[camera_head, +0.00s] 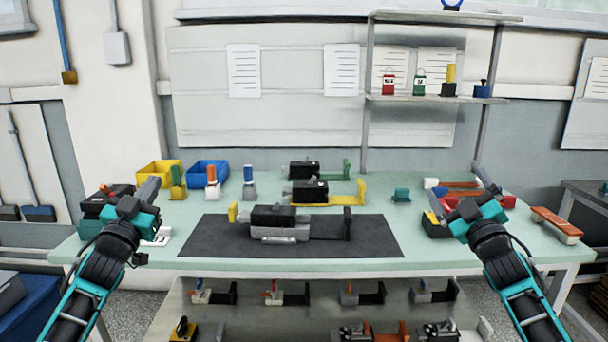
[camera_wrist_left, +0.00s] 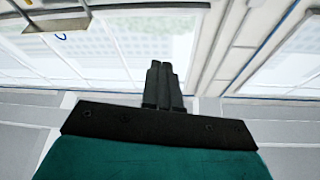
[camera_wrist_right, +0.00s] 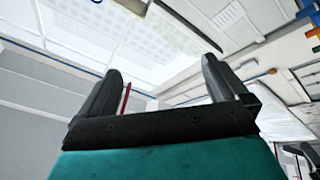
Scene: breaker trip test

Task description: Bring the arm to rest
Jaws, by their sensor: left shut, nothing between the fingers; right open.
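My left gripper (camera_head: 148,189) is raised at the left end of the bench in the head view. In the left wrist view its two fingers (camera_wrist_left: 163,85) are together with nothing between them. My right gripper (camera_head: 484,180) is raised at the right end of the bench. In the right wrist view its fingers (camera_wrist_right: 163,85) stand wide apart and empty. Both grippers point up and away from the bench top. A black and grey breaker device (camera_head: 275,217) with a yellow end piece sits on the dark mat (camera_head: 210,245) mid-bench, clear of both grippers.
Behind the mat stand a yellow bin (camera_head: 152,170), a blue bin (camera_head: 208,168) and two more devices (camera_head: 305,170). A shelf (camera_head: 430,99) with small items rises at the back right. A brush-like item (camera_head: 556,223) lies at the right edge. More devices fill the lower shelf.

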